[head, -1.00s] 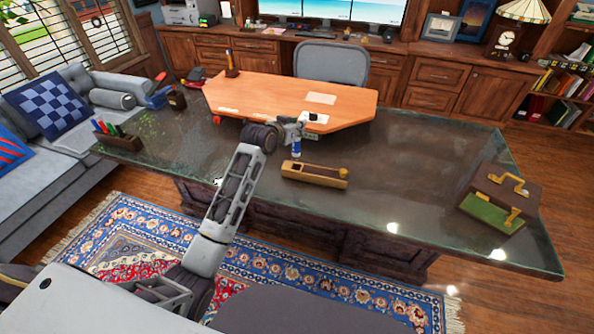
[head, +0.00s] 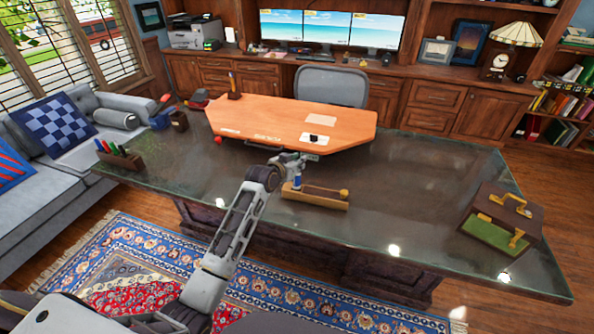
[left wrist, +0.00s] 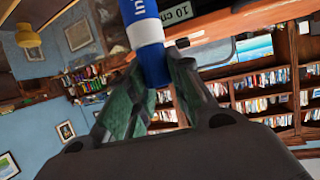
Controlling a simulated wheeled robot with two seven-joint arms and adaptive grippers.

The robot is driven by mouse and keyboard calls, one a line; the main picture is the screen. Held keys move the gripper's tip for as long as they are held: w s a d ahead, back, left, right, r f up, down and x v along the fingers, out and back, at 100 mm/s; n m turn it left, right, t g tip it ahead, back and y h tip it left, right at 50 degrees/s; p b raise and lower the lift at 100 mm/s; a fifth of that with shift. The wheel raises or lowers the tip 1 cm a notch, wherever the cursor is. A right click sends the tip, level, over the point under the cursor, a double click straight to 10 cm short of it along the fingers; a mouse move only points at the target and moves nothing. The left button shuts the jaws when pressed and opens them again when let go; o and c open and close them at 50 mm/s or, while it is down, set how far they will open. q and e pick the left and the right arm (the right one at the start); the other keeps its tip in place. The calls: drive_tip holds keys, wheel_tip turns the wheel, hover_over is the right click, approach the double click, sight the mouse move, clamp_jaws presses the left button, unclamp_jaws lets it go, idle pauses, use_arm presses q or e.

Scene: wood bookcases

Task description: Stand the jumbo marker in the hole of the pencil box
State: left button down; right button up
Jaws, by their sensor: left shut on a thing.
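The jumbo marker (head: 297,182), blue and white, is upright at the left end of a long wooden box with a yellow knob, which looks like the pencil box (head: 325,202). My left gripper (head: 298,166) is shut on the marker from above. In the left wrist view the blue and white marker (left wrist: 150,58) sits between the gripper's green-padded fingers. The box's hole is hidden, and I cannot tell whether the marker's lower end is inside the box or just over it. My right gripper is not in view.
A wooden desk board (head: 285,118) lies behind the gripper. A holder with coloured pens (head: 120,157) stands at the left of the glass-topped desk (head: 400,230). A wooden case with brass fittings (head: 503,218) is at the right. The glass between the box and this case is clear.

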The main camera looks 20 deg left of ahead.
use_arm(q)
wheel_tip(320, 180, down, 2)
drive_tip(key=shift+f, duration=0.95)
drive_tip(key=c, duration=1.7)
unclamp_jaws()
drive_tip(key=o, duration=0.4)
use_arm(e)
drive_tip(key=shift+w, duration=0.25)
use_arm(q)
drive_tip(key=shift+s, duration=0.15)
